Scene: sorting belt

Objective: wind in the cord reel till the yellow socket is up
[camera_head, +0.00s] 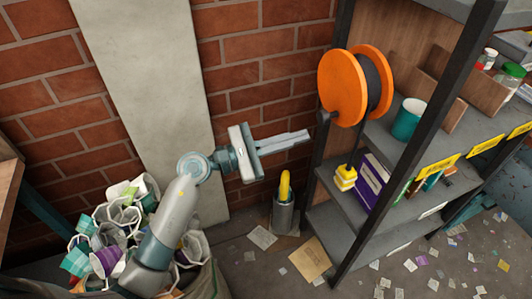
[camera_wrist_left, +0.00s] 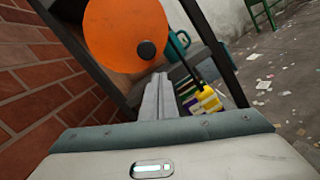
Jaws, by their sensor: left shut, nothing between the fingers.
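The cord reel (camera_head: 343,87) has two orange discs with dark cord wound between them and is mounted on the side of the shelf rack. My right gripper is not in view.
The shelf rack (camera_head: 366,165) holds a teal cup (camera_head: 408,119), a purple box (camera_head: 372,182) and jars. A grey holder (camera_head: 283,213) with a yellow item stands on the floor. A sack of cups (camera_head: 120,235) is at left. Paper scraps litter the floor; brick wall behind.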

